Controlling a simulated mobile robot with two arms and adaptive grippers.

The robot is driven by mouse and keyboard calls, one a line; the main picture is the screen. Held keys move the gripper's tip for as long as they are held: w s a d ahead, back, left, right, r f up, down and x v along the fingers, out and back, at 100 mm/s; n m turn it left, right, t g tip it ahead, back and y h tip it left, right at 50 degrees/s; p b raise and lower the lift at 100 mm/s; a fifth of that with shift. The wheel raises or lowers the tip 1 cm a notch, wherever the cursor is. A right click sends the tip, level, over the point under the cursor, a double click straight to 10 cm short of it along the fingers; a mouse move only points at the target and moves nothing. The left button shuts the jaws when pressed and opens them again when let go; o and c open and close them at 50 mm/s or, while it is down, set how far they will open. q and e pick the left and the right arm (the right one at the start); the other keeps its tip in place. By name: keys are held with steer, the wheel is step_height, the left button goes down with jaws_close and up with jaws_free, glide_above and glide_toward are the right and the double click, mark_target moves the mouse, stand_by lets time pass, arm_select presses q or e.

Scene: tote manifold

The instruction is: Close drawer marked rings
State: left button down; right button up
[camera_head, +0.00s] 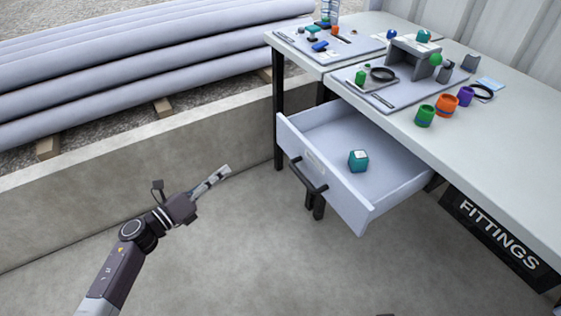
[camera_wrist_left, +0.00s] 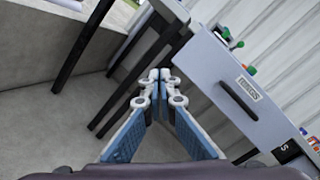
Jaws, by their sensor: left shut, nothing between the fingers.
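A light grey drawer (camera_head: 340,206) is pulled out from under the table, with a black bar handle (camera_head: 308,177) on its front. A small white label (camera_head: 315,160) is on the drawer front; it also shows in the left wrist view (camera_wrist_left: 239,101), but its word is too small to read surely. A teal block (camera_head: 358,161) lies inside the drawer. My left gripper (camera_head: 226,169) is shut and empty, left of the drawer front and apart from it. In the left wrist view its fingertips (camera_wrist_left: 160,75) meet. My right gripper is not in view.
The table (camera_head: 480,160) carries grey boards and several coloured fittings. A black FITTINGS sign (camera_head: 497,238) hangs below its front edge. Table legs (camera_head: 279,110) stand beside the drawer. A concrete kerb (camera_head: 120,165) with large pipes (camera_head: 130,80) behind it lies left. The floor before the drawer is clear.

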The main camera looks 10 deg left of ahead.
arm_select(q)
steer(key=s+d+r+m+g+h+b, duration=0.2)
steer(key=d+r+m+g+h+b, duration=0.25)
steer(key=m, duration=0.65)
steer(key=m+p, duration=0.1)
glide_toward(290, 144)
steer(key=shift+t+y, duration=0.25)
steer(key=x, duration=0.7)
steer(key=shift+s+d, duration=0.15)
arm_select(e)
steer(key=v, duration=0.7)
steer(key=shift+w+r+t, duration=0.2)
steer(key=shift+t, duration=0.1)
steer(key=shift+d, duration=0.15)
